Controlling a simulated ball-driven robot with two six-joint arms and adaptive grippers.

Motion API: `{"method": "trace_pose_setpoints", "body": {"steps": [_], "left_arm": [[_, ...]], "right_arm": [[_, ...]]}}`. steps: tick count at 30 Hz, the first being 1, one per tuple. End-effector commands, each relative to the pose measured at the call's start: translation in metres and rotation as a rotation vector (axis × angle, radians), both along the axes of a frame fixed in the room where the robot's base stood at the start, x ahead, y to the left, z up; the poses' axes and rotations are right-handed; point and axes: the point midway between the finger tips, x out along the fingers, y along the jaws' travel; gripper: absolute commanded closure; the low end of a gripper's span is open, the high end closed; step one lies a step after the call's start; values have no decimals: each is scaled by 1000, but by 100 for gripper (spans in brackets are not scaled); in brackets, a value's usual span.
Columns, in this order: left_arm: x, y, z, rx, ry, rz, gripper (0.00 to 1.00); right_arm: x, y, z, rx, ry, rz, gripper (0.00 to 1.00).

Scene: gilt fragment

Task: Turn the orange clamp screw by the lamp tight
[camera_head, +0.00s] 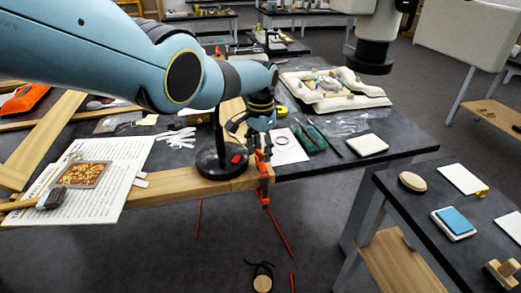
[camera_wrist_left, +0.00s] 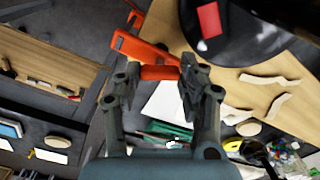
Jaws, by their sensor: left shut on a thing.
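The orange clamp (camera_head: 264,184) is at the front edge of the wooden board, just right of the lamp's round black base (camera_head: 222,161). In the left wrist view the clamp's orange body (camera_wrist_left: 135,46) lies beside the board. The orange clamp screw (camera_wrist_left: 160,72) sits between the two fingers of my left gripper (camera_wrist_left: 153,82), which is shut on it. In the head view my left gripper (camera_head: 258,130) hangs over the clamp and partly hides it. The lamp base with its red patch also shows in the left wrist view (camera_wrist_left: 240,38).
A printed sheet (camera_head: 110,172) with a framed piece and a brush lies left of the lamp. A cushioned tray (camera_head: 333,90) and a pale block (camera_head: 367,144) are to the right. A side table (camera_head: 425,212) stands front right.

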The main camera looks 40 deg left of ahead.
Motion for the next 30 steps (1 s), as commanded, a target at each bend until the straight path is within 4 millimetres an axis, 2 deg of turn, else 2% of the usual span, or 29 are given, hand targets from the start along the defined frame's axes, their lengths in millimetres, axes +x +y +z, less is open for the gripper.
{"method": "trace_pose_setpoints", "body": {"steps": [6,15,30], "left_arm": [[-1,0,-1,0,1,-169,92],[0,0,-1,-1,1,-324,92],[0,-1,-1,-1,0,-380,92]], "right_arm": [[0,0,-1,0,0,0,60],[0,-1,-1,-1,0,0,60],[0,-2,-1,-3,0,1,60]]}}
